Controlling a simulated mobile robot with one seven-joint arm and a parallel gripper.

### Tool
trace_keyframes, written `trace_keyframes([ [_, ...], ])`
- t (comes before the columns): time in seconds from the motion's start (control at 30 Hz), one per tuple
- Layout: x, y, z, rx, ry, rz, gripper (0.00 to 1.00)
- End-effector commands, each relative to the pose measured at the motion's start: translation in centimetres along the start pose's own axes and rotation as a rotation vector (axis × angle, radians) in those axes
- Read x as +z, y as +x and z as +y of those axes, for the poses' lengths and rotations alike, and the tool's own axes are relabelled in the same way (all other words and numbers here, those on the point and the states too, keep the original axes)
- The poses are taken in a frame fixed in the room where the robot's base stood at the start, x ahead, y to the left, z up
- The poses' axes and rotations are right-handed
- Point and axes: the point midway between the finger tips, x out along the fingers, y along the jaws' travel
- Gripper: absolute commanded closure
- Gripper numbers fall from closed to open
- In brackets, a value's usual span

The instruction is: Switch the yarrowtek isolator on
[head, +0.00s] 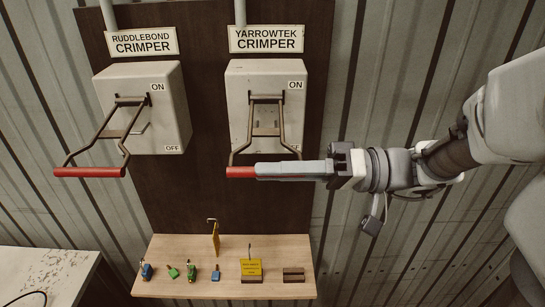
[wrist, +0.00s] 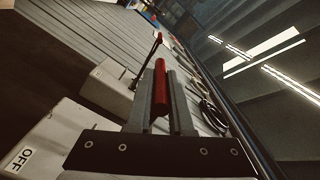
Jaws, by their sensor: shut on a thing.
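The yarrowtek isolator is a grey box (head: 239,89) under the "YARROWTEK CRIMPER" sign (head: 266,39), with ON at its upper right and OFF at its lower right. Its metal lever (head: 281,124) slants down, with a red grip (head: 239,172) below the box's lower edge in the head view. My gripper (head: 264,171) comes from the right and is shut on that red grip, whose left end sticks out. In the wrist view the red grip (wrist: 160,80) lies between my two fingers. The fingers hide the grip's right part in the head view.
The ruddlebond isolator (head: 171,106) stands to the left, its red-gripped lever (head: 88,172) sticking out. A worn table edge (head: 45,262) is at lower left.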

Motion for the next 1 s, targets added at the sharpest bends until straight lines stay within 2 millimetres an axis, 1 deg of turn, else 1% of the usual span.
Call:
trace_keyframes([
  [0.4, -0.4, 0.0, -0.4, -0.003, -0.012, 0.004, 1.00],
  [0.43, -0.4, 0.0, -0.4, -0.003, -0.012, 0.004, 0.75],
  [0.57, -0.4, 0.0, -0.4, -0.002, -0.010, 0.004, 0.51],
  [0.87, -0.2, -0.1, -0.2, -0.001, -0.006, 0.002, 0.50],
  [1.0, -0.2, -1.1, -0.1, 0.000, -0.006, 0.004, 0.50],
])
